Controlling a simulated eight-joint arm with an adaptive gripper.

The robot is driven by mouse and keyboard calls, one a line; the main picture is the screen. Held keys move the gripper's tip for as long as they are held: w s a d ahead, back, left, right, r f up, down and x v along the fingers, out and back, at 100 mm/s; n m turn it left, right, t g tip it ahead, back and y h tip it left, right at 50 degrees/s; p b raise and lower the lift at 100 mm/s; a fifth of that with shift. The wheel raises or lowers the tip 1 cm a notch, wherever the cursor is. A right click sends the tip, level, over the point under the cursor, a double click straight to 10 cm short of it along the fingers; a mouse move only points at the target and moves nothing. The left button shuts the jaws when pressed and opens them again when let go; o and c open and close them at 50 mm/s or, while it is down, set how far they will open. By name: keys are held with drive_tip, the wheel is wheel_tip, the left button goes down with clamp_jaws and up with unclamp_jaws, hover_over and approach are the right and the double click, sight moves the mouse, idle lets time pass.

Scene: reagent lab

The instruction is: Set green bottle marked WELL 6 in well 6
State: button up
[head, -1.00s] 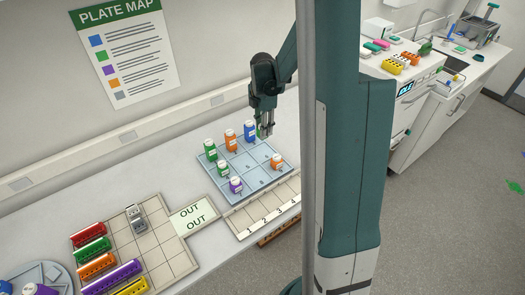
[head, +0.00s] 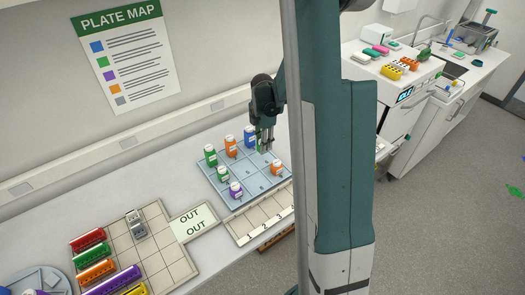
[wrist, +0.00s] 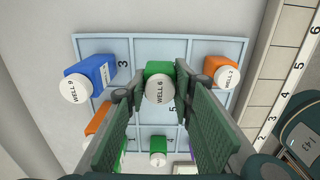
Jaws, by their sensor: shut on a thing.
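The green bottle marked WELL 6 (wrist: 159,88) is between the fingers of my gripper (wrist: 160,100) in the wrist view, its white cap facing the camera. My gripper is shut on it. Behind it is the top middle compartment of the pale blue well plate (wrist: 160,45), between a blue bottle (wrist: 97,72) and an orange bottle marked WELL 2 (wrist: 222,68). In the head view my gripper (head: 264,148) is over the back right part of the plate (head: 253,172); its fingers mostly hide the held bottle. I cannot tell whether the bottle's base touches the plate.
Other bottles stand on the plate: blue (head: 249,136), orange (head: 231,147), green (head: 210,156), another green (head: 223,173), purple (head: 236,190) and orange (head: 277,168). A numbered rack (head: 262,218) lies along the plate's front. A board with colored racks (head: 160,250) is at left.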

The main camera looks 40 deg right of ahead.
drive_tip(key=shift+f, duration=0.15)
drive_tip(key=shift+f, duration=1.9)
drive_tip(key=shift+f, duration=0.2)
drive_tip(key=o, duration=0.9)
drive_tip(key=shift+r, duration=0.25)
drive_tip(key=shift+r, duration=5.95)
